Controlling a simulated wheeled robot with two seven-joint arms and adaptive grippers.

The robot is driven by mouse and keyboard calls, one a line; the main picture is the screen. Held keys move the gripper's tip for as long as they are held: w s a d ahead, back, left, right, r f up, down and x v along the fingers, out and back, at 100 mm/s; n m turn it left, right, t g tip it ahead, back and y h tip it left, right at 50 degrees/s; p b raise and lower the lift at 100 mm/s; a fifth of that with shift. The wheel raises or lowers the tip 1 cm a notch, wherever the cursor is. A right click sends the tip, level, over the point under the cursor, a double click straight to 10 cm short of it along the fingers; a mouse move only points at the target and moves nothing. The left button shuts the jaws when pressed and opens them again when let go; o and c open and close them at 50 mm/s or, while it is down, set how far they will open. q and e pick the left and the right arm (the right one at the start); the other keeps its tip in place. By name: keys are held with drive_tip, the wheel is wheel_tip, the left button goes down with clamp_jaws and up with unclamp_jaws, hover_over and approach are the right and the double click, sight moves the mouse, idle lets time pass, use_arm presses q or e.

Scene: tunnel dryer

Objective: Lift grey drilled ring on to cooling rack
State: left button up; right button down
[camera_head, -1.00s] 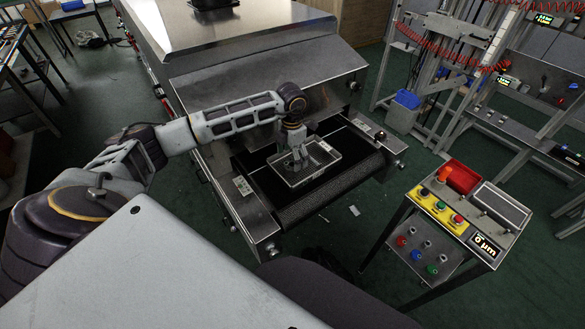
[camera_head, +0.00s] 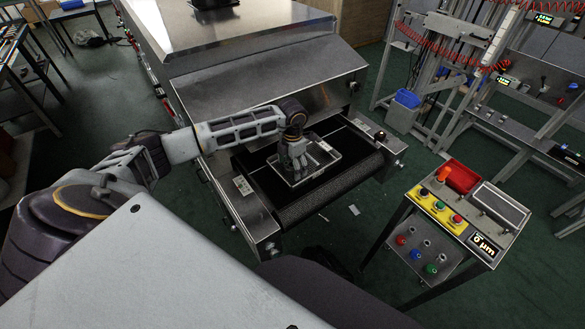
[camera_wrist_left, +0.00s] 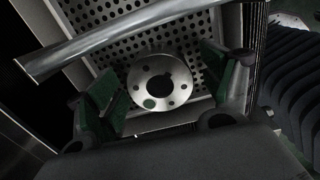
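The grey drilled ring (camera_wrist_left: 161,83) shows in the left wrist view. It lies flat on the perforated floor of a metal tray (camera_wrist_left: 198,58), with a large centre hole and several small holes around it. My left gripper (camera_wrist_left: 163,90) is open, with its green-padded fingers on either side of the ring and apart from it. In the head view my left gripper (camera_head: 296,174) points down into the tray (camera_head: 328,163) on the dryer's belt and hides the ring. My right gripper is not in view. I cannot pick out a cooling rack for certain.
The black belt (camera_head: 262,182) sticks out from the steel dryer (camera_head: 270,75). A control stand (camera_head: 467,215) with coloured buttons stands to the right. A grey bar (camera_wrist_left: 125,38) crosses the wrist view above the ring. Metal frames fill the right background.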

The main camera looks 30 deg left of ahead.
use_arm(q)
drive_tip(key=shift+w, duration=0.1)
clamp_jaws()
drive_tip(key=shift+r, duration=0.1)
idle(0.3)
drive_tip(key=shift+r, duration=4.95)
